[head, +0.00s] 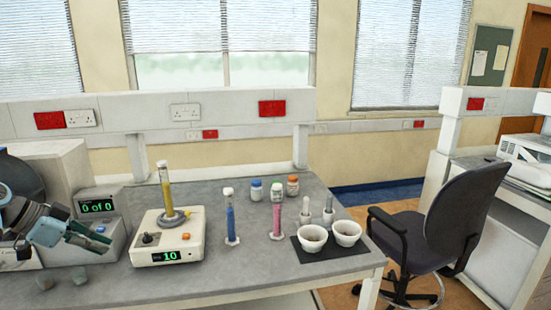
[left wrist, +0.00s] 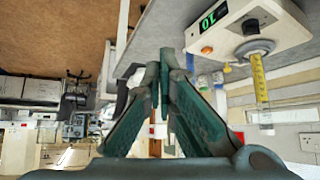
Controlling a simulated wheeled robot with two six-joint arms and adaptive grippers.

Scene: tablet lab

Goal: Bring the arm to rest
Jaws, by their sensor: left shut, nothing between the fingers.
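My left gripper (head: 98,241) comes in from the left edge of the head view. It is shut and empty, held in front of the grey device with the "0 of 0" display (head: 97,207). In the left wrist view its dark green fingers (left wrist: 161,72) meet at the tips with nothing between them. The white stirrer with the "10" display (head: 167,238) stands to the right of the gripper, apart from it. A cylinder of yellow liquid (head: 165,190) stands upright on the stirrer. My right gripper is not in view.
A blue-filled cylinder (head: 230,215) and a pink-filled cylinder (head: 277,214) stand upright on the grey bench (head: 215,272). Two white mortars (head: 347,233) sit on a dark mat at the right end. The front middle is clear.

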